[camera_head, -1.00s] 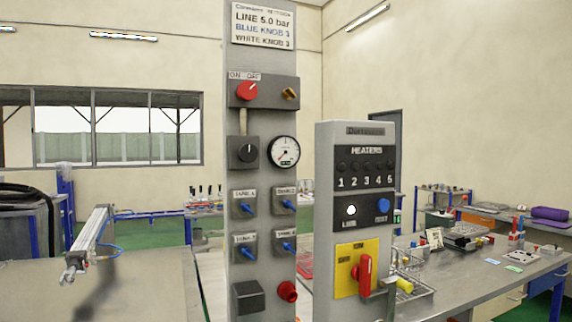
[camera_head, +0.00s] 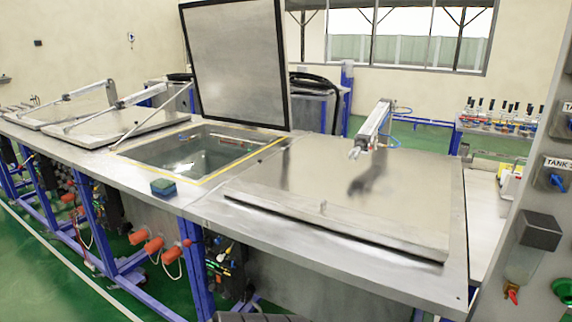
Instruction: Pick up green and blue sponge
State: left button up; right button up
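A small green and blue sponge (camera_head: 163,187) lies on the steel bench top, near its front edge. It sits just in front of the open tank (camera_head: 190,150), left of the middle of the head view. Its top looks dark blue and its side green. Nothing touches or covers it.
A dark-framed lid (camera_head: 237,65) stands upright behind the open tank. A closed steel lid (camera_head: 350,200) with a pneumatic cylinder (camera_head: 372,127) lies to the right, and more closed lids lie at left. Orange valve handles (camera_head: 155,244) stick out below the bench. A control panel stands at far right.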

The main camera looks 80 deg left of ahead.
aim_at(163, 186)
jog(key=u, duration=3.35)
jog(key=i+j, duration=0.25)
jog(key=z, duration=0.05)
